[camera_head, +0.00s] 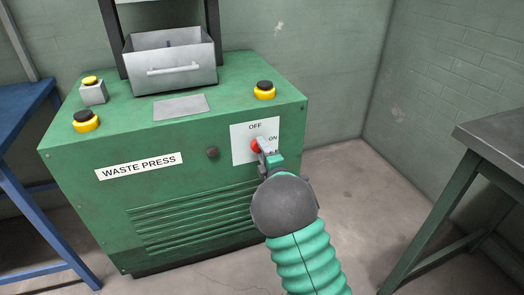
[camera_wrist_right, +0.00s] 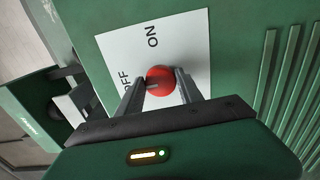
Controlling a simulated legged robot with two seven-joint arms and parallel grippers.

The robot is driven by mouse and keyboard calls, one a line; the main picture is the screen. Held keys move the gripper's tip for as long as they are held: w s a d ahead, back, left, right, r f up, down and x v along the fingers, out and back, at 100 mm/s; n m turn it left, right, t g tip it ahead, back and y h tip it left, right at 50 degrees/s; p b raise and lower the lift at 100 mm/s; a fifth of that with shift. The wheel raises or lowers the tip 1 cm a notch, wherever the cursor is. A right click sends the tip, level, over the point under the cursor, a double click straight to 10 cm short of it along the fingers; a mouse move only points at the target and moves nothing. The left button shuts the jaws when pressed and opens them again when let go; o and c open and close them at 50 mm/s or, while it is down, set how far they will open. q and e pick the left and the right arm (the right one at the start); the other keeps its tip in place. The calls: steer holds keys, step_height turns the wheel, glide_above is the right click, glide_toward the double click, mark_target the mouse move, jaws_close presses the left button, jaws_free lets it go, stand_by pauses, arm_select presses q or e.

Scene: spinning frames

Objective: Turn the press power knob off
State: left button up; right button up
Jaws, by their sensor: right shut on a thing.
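The green waste press (camera_head: 200,160) carries a white plate (camera_head: 241,149) on its front, marked OFF at the top and ON at the right. The red power knob (camera_head: 255,145) sits on this plate, partly covered by my right gripper (camera_head: 263,147). In the right wrist view, the round knob (camera_wrist_right: 160,80) is between the two grey fingers of my right gripper (camera_wrist_right: 160,86), which is shut on it. A short grey mark shows on the knob's left side there, towards the OFF label; I cannot tell whether it is the pointer. My left gripper is out of view.
A metal drawer (camera_head: 170,62) and yellow-and-black buttons (camera_head: 264,91) are on top of the press. A dark round fitting (camera_head: 212,152) is left of the plate. A blue table (camera_head: 25,105) stands left, a grey table (camera_head: 495,137) right. Floor between is clear.

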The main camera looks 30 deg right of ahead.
steer(key=shift+a+f, duration=0.25)
steer(key=shift+f, duration=0.15)
steer(key=o, duration=1.2)
steer(key=shift+o, duration=0.7)
steer(key=shift+r, duration=0.2)
steer(key=shift+d, duration=0.1)
steer(key=p+v, duration=0.5)
steer(key=v, duration=1.1)
steer(key=shift+s, duration=0.4)
steer(key=shift+f, duration=0.1)
